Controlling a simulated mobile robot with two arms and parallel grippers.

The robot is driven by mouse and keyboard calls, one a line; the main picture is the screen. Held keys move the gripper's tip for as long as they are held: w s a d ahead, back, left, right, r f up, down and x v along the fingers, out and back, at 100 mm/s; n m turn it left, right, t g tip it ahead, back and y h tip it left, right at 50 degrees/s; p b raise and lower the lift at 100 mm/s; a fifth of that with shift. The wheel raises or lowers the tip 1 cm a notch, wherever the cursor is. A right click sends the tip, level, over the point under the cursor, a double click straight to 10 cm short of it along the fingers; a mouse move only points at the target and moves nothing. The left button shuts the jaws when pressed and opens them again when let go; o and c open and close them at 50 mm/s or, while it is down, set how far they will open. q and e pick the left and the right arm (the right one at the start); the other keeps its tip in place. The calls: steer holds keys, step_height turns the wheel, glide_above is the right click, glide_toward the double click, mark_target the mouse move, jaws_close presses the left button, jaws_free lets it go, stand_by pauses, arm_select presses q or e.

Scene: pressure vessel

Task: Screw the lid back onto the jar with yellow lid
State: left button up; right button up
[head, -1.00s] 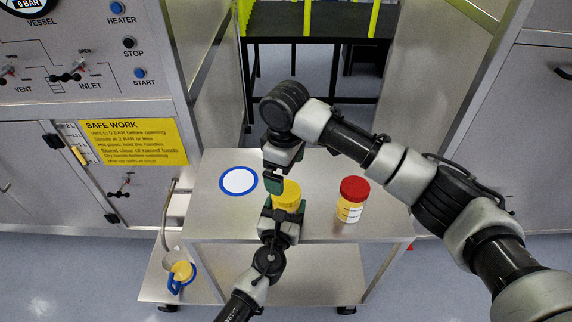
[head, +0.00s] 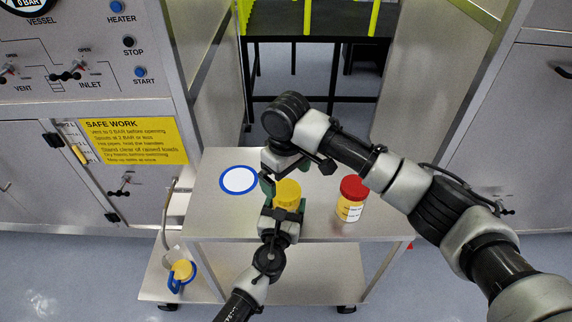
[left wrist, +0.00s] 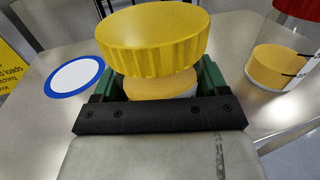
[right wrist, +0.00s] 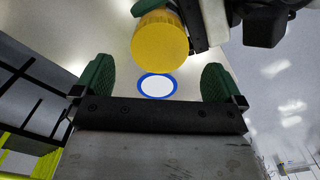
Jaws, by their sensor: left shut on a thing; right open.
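The jar with the yellow lid stands on the steel table; its lid (head: 287,192) shows in the head view and its pale yellow body (left wrist: 160,86) shows below the lid in the left wrist view. The lid (left wrist: 152,40) sits on top of the jar and looks slightly tilted there. My left gripper (head: 281,217) is shut around the jar body. My right gripper (head: 282,182) is open just above and beside the lid, partly hiding it. In the right wrist view the lid (right wrist: 160,42) appears beyond the open fingers, not between them.
A red-lidded jar (head: 352,198) stands to the right on the table (head: 215,210). A white disc with a blue rim (head: 239,180) lies at the left. A blue and yellow item (head: 181,273) is on the lower shelf. The vessel panel stands at the left.

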mark_target(286, 189)
steer(key=shift+f, duration=2.25)
steer(key=c, duration=1)
steer(key=o, duration=1)
step_height(286, 189, up, 12)
arm_select(q)
steer(key=o, duration=1.7)
steer(key=v, duration=1)
steer(key=shift+s, duration=0.4)
arm_select(e)
steer(key=shift+f, duration=0.2)
